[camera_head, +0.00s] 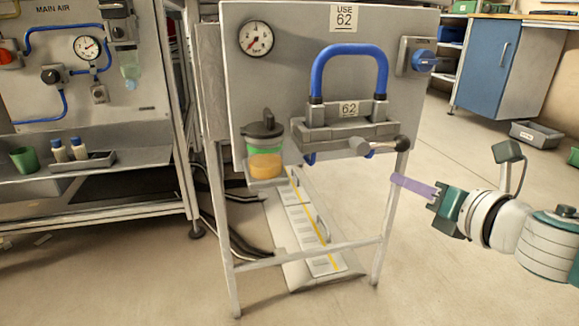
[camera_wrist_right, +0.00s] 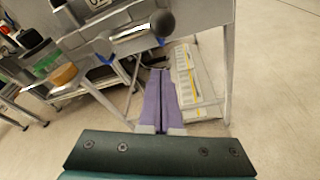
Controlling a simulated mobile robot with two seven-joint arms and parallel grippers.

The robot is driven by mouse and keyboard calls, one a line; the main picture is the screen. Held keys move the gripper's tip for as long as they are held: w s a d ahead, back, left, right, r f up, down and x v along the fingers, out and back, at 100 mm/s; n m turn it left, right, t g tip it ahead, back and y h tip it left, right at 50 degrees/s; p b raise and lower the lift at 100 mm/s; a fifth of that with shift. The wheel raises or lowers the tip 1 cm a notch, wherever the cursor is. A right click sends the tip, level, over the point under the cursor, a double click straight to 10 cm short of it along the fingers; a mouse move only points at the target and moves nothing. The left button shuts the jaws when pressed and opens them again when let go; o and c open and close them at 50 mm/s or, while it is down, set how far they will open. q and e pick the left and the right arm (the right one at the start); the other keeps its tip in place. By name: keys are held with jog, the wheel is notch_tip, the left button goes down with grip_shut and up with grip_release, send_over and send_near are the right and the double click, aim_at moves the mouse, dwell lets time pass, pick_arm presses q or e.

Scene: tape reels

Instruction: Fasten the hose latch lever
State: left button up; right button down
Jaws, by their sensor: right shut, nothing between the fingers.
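The hose latch lever (camera_head: 382,147) sticks out to the right from the grey latch block (camera_head: 335,132) on the front of the panel. It ends in a dark round knob (camera_head: 402,142). In the right wrist view the lever (camera_wrist_right: 132,40) and its knob (camera_wrist_right: 163,23) show near the top, beyond my fingertips. A blue hose loop (camera_head: 349,55) rises from the block. My right gripper (camera_head: 394,179) is shut and empty, its purple fingers together. It is below the knob and apart from it. The fingers also show in the right wrist view (camera_wrist_right: 161,74). My left gripper is not in view.
The panel (camera_head: 290,85) stands on a metal frame with legs (camera_head: 388,215). A jar with green and orange parts (camera_head: 264,155) sits on a small shelf at its left. A gauge (camera_head: 256,38) and blue knob (camera_head: 424,60) are on the panel.

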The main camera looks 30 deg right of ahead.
pick_arm(q)
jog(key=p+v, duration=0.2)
jog(key=p, duration=0.1)
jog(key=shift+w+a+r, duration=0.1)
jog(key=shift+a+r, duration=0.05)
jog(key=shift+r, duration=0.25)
pick_arm(e)
jog(key=v, duration=1)
jog(key=shift+s+a, duration=0.2)
jog(key=shift+a, duration=0.05)
jog(key=shift+w+d, duration=0.1)
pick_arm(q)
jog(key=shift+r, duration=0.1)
